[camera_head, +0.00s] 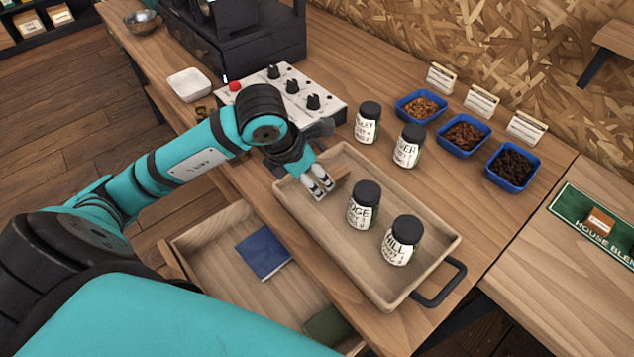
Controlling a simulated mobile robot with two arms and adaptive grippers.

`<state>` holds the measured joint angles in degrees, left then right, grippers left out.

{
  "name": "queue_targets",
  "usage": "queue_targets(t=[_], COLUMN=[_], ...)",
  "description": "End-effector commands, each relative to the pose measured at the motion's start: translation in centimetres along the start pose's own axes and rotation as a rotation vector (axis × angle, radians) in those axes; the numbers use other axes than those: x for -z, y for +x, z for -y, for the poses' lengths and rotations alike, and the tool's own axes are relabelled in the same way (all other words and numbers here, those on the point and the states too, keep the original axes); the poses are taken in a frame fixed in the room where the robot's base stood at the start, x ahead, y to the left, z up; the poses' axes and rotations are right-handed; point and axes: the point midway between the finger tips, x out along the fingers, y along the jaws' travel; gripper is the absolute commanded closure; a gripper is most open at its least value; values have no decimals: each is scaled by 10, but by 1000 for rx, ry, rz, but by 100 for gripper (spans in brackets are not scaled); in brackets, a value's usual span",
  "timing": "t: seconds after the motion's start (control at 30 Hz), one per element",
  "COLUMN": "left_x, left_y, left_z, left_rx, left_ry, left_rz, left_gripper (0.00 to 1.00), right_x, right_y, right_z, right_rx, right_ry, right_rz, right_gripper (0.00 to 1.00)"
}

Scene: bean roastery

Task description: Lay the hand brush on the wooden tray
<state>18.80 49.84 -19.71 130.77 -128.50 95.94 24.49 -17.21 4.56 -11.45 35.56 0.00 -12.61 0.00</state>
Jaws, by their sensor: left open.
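The wooden tray (385,292) lies on the counter, with a dark handle at its near right end. A brown wooden piece that looks like the hand brush (340,187) lies in the far left part of the tray, partly hidden by my gripper. My left gripper (321,192) is over that part of the tray, fingers pointing down and open, right beside the brown piece. I cannot tell whether they touch. Two black-lidded jars, a left one (363,205) and a right one (401,241), stand upright in the tray. My right gripper is out of view.
Two more jars (368,122) (408,146) stand behind the tray. Blue bean bowls (464,148) with cards stand farther right. A control panel (300,92) and white dish (188,84) are behind my arm. An open drawer (212,249) holds a blue book (263,253).

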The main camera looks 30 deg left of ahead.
Motion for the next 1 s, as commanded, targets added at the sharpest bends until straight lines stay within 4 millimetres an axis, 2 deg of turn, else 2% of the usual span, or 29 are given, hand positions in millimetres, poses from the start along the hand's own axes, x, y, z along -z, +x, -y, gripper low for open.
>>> queue_targets(t=[0.03,0.2,0.4,1.0], left_x=[-1,-1,0,0], left_y=[-12,-47,-70,-75], left_z=[-1,0,0,0], left_rx=[-5,-3,-1,0], left_ry=[4,3,2,1], left_rz=[4,3,1,-1], left_gripper=[49,49,49,49], right_x=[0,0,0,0], right_y=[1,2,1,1], right_z=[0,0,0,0], right_rx=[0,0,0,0], right_ry=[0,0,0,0], right_rz=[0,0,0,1], right_gripper=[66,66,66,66])
